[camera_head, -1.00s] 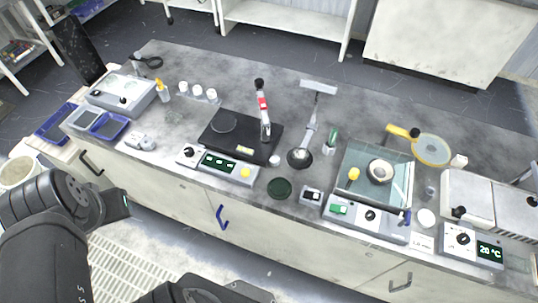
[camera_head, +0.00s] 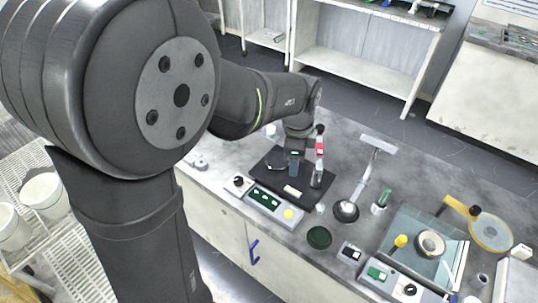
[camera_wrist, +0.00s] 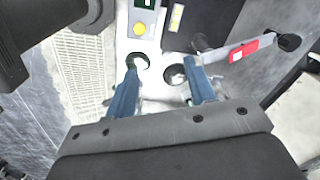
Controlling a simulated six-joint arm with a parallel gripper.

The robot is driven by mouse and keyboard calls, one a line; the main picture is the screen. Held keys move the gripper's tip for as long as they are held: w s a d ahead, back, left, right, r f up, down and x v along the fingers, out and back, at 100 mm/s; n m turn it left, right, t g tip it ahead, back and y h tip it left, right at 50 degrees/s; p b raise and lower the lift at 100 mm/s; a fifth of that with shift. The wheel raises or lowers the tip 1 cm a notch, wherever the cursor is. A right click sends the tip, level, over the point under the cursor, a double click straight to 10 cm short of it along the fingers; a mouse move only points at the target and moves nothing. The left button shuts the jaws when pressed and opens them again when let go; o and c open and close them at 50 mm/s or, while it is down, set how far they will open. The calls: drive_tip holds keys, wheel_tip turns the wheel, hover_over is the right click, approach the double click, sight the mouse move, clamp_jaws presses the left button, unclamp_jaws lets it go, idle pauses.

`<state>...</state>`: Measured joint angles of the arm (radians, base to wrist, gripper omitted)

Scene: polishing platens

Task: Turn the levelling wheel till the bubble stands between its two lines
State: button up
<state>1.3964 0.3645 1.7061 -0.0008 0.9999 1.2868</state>
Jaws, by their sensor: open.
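I cannot make out the levelling wheel, the bubble or its two lines for certain at this size. A glass-topped unit (camera_head: 408,227) stands right of centre in the head view, with a ringed round part (camera_head: 430,243) and a yellow knob (camera_head: 400,241) on it. My gripper (camera_head: 296,166) is over the black plate (camera_head: 268,164) in the head view, close to the upright post with a red label (camera_head: 320,150). In the wrist view my gripper (camera_wrist: 161,68) has its two blue fingers apart with nothing held between them. The red-labelled part (camera_wrist: 243,50) lies beyond the right finger.
In the head view, a control panel (camera_head: 262,200) runs along the plate's front. A dark green dish (camera_head: 319,237), a dark round-headed tool (camera_head: 346,211) and a green-capped bottle (camera_head: 380,201) stand to its right. A yellow-handled disc (camera_head: 491,232) lies further right.

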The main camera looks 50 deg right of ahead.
sight(320, 207)
drive_tip(key=s+d+f+m, duration=0.5)
drive_tip(key=s, duration=0.3)
drive_tip(key=shift+n+y, duration=0.3)
drive_tip(key=shift+y, duration=0.1)
drive_tip(key=f, duration=1.7)
drive_tip(key=shift+d, duration=0.2)
drive_tip(key=c, duration=1)
drive_tip(key=shift+n, duration=1.2)
drive_tip(key=o, duration=1)
